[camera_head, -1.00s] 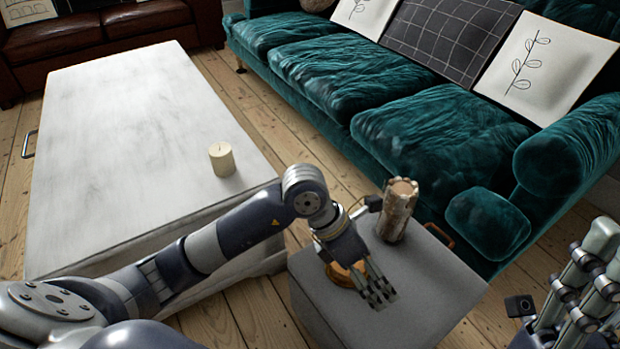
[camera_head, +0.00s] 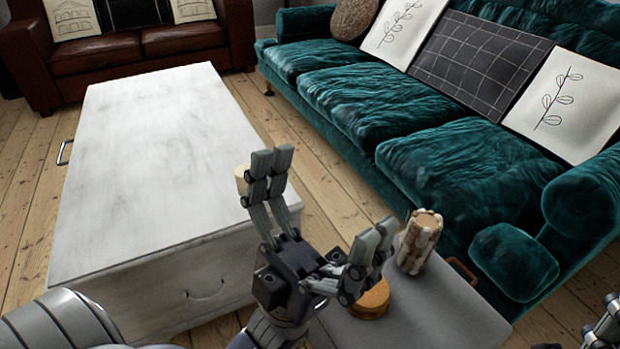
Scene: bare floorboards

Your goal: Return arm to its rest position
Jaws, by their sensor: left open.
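My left gripper (camera_head: 322,202) is raised with its fingers pointing up and spread wide apart. It is open, with nothing between the fingers. It stands in front of the gap between the white table and the small grey side table. Part of my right gripper (camera_head: 606,326) shows at the bottom right corner; most of it is cut off by the frame edge. A round amber wooden object (camera_head: 371,303) sits on the grey side table (camera_head: 440,305), partly covered by the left gripper's right finger.
A long white table (camera_head: 150,150) stands at left. A cream candle (camera_head: 241,180) on it is partly hidden behind a left finger. A rough pale pillar-like object (camera_head: 420,243) stands on the side table. A teal sofa (camera_head: 455,170) and brown leather sofa (camera_head: 140,50) stand behind. Floorboards show between.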

